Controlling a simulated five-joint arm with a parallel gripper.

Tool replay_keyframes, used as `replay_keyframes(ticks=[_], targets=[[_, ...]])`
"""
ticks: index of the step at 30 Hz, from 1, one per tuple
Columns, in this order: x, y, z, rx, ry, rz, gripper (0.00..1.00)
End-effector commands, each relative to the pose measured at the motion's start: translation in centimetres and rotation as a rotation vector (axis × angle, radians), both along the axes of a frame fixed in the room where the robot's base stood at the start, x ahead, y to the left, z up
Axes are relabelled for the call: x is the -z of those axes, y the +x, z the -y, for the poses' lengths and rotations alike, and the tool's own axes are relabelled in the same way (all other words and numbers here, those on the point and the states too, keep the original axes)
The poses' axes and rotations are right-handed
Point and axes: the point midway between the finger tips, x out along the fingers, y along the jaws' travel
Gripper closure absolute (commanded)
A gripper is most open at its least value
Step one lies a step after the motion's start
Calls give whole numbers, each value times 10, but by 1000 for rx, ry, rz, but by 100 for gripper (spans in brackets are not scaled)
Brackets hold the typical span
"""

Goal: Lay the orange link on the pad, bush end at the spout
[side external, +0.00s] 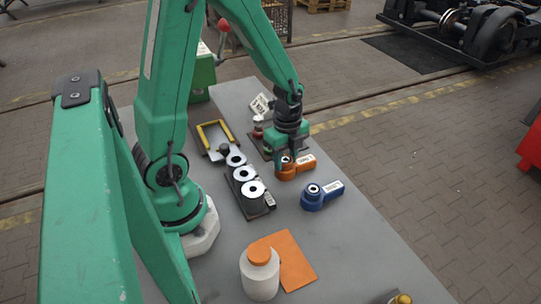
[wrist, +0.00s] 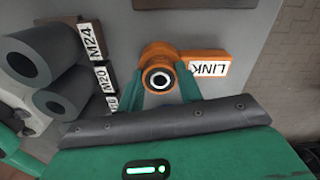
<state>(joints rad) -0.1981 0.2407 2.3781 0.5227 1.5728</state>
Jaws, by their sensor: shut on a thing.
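The orange link (side external: 306,162) has a round bush end with a dark-centred metal ring and a short arm with a white label. My gripper (side external: 286,164) points down at its bush end. In the wrist view, the link (wrist: 205,56) reads "LINK" and its arm points right; my gripper's fingers (wrist: 163,80) are shut on either side of the bush. I cannot tell whether the link touches the table. The flat orange pad (side external: 295,262) lies near the front of the table, beside a white bottle (side external: 259,279) with an orange cap. I cannot make out a spout.
A blue link (side external: 321,196) lies just in front of the orange one. A rack (side external: 262,210) of grey cylinders stands to the left, with labels including M24 and M20 in the wrist view. A yellow-handled tray (side external: 213,135) is behind. Bare table (side external: 352,245) lies right of the pad.

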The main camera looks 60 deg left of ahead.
Motion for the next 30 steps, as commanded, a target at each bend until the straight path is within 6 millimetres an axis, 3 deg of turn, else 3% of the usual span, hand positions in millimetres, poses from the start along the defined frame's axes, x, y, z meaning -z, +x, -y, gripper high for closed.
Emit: replay_keyframes(ticks=[14, 24, 30], targets=[[-10, 1, 0, 0, 1, 4, 100], [-44, 1, 0, 0, 1, 7, 100], [-59, -9, 29, 6, 0, 6, 100]])
